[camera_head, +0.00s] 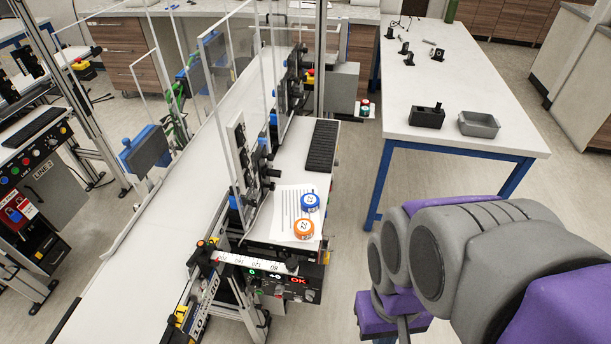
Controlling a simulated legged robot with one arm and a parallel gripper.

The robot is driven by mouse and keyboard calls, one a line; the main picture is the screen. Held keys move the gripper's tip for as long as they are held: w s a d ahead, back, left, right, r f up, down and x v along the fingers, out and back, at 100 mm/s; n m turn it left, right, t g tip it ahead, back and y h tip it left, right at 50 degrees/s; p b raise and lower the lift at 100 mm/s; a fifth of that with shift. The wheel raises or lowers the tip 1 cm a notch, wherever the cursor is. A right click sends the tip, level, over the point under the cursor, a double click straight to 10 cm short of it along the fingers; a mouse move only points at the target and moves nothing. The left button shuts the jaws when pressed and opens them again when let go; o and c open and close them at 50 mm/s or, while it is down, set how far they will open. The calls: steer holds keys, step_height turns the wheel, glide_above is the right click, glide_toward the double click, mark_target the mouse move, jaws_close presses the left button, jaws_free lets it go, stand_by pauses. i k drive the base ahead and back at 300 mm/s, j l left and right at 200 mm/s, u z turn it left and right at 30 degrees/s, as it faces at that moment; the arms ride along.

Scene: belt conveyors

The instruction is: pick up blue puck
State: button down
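The blue puck (309,201) is a short blue cylinder with a pale marked top. It sits on a white paper sheet (285,212) on the side shelf of the conveyor station. An orange puck (303,228) of similar size lies just in front of it, close to it. My purple and grey arm fills the lower right of the view, to the right of the pucks and apart from them. My gripper's fingers do not show.
A black keyboard (322,145) lies behind the pucks. Clear panels and the white belt (150,240) are to the left. A control box (285,283) stands in front. A white table (455,100) with a grey bin (478,124) is behind right; floor between is open.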

mark_target(311, 202)
steer(key=k+l+u, duration=0.1)
steer(key=l+u, duration=0.25)
steer(key=k+l+u, duration=0.1)
steer(key=l+u, duration=0.2)
steer(key=l, duration=0.2)
